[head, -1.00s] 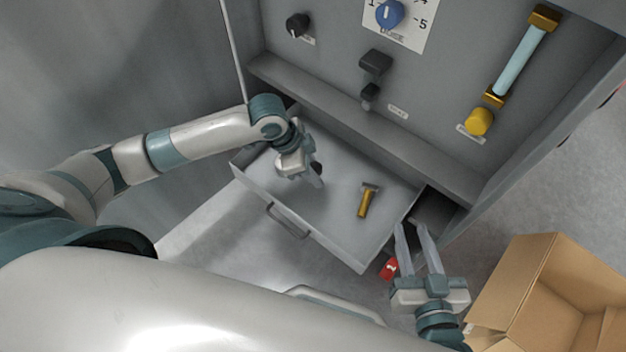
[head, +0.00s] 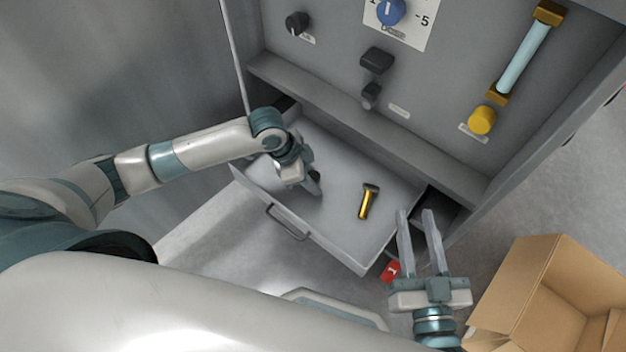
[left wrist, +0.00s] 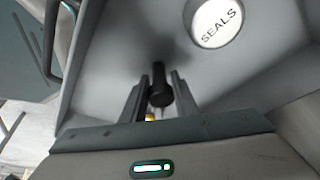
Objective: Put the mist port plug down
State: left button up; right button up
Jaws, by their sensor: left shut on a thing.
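My left gripper (head: 314,184) is down inside the open drawer (head: 332,240), over its left part. It is shut on a small dark plug, taken to be the mist port plug (head: 315,174). In the left wrist view the black plug (left wrist: 159,90) stands between the two fingertips (left wrist: 158,95), close to the drawer floor. Whether it touches the floor I cannot tell. My right gripper (head: 418,214) is open and empty, beside the drawer's right front corner.
A brass-coloured T-shaped piece (head: 368,201) lies in the drawer to the right. A round white "SEALS" label (left wrist: 217,22) is on the drawer floor. A red tag (head: 391,271) is near the drawer's right front corner. An open cardboard box (head: 512,290) stands at right.

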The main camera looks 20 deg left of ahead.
dwell(0.3)
pick_arm(q)
jog(key=o, duration=1.1)
jog(key=shift+f, duration=0.1)
jog(key=shift+c, duration=0.2)
jog(key=shift+r, duration=0.2)
jog(key=shift+r+p, duration=0.25)
jog(key=shift+p, duration=0.15)
jog(key=p+v, duration=0.2)
jog(key=shift+s+a+r+p, duration=0.1)
jog(key=shift+a+r+p, duration=0.1)
jog(key=shift+p, duration=0.2)
jog(key=p+v, duration=0.9)
pick_arm(e)
jog(key=s+d+f+g+h, duration=0.2)
jog(key=s+d+f+g, duration=0.1)
jog(key=f, duration=0.3)
jog(key=s+d+f+g+h, duration=0.2)
jog(key=s+d+f+g, duration=0.2)
jog(key=d+f+g, duration=0.1)
jog(key=s+d+f+m+g+h, duration=0.1)
jog(key=s+d+f+g+h, duration=0.1)
jog(key=d+f+g, duration=0.3)
jog(key=shift+s+f+g, duration=0.4)
jog(key=shift+s+f, duration=0.25)
jog(key=shift+f, duration=0.85)
